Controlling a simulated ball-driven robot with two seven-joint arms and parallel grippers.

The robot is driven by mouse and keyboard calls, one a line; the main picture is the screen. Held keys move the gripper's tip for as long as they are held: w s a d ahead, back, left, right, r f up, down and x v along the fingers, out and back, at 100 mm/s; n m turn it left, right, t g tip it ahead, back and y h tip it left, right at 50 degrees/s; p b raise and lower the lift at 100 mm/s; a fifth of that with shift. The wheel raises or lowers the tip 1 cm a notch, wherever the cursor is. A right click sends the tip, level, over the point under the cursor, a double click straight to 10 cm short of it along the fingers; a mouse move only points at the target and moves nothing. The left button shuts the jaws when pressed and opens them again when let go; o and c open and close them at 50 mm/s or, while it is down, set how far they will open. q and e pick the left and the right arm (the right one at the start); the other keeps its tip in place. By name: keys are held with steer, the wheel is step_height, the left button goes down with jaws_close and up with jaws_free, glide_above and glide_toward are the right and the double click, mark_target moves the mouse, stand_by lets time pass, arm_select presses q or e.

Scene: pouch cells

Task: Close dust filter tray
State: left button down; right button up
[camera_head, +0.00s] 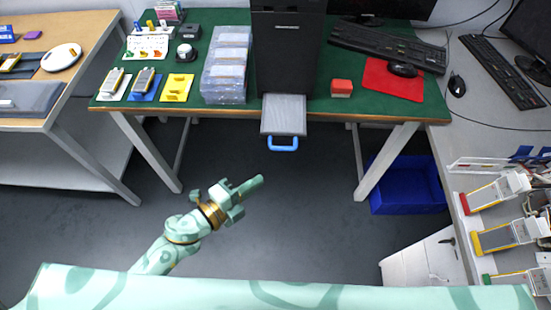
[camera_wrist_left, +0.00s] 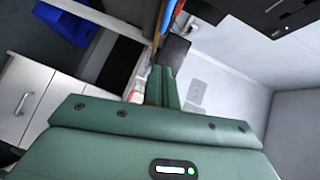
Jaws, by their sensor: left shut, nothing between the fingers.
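The dust filter tray (camera_head: 284,115) is a flat grey panel sticking out from the bottom front of a black computer tower (camera_head: 288,50) on the green desk. A blue loop handle (camera_head: 283,144) hangs at its front, past the desk edge. My left gripper (camera_head: 254,185) is below and a little left of the handle, apart from it, over the floor. Its fingers are shut together and empty. My right gripper is not in view.
Stacked clear boxes (camera_head: 227,65) stand left of the tower. A red-and-white block (camera_head: 341,88), a red mat (camera_head: 392,80) and a keyboard (camera_head: 388,47) lie to its right. A blue bin (camera_head: 408,187) is under the desk. The floor before the desk is clear.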

arm_select(q)
steer(key=w+d+f+b, duration=0.2)
steer(key=w+d, duration=0.3)
steer(key=w, duration=0.4)
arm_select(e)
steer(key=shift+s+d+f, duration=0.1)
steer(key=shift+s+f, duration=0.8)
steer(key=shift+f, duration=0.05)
